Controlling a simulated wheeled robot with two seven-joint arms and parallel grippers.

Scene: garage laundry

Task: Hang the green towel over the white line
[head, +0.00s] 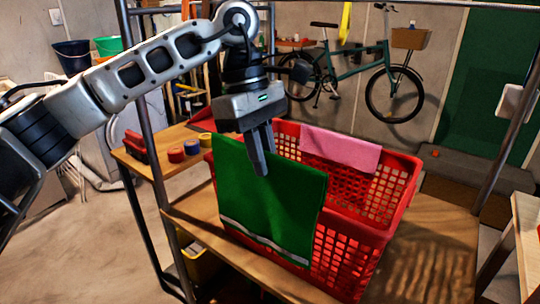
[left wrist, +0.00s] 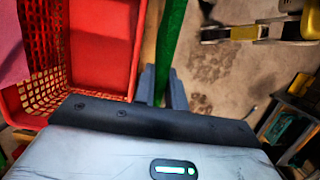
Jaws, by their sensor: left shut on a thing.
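The green towel (head: 262,205) hangs along the near side of the red basket (head: 345,262), with a pale stripe near its lower edge. My left gripper (head: 260,160) points down at the towel's upper edge and is shut on it. In the left wrist view the towel (left wrist: 170,45) shows edge-on as a green strip between the fingers of the left gripper (left wrist: 162,88), beside the basket's wall (left wrist: 139,50). I cannot tell whether the towel touches the basket. I cannot make out the white line for certain. My right gripper is not in view.
A pink cloth (head: 340,150) lies over the basket's far rim. The basket stands on a wooden table (head: 425,260) with coloured rolls (head: 177,153) at its left. Metal posts (head: 150,120) rise beside it. A bicycle (head: 365,60) is at the back wall. The floor at left is mostly clear.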

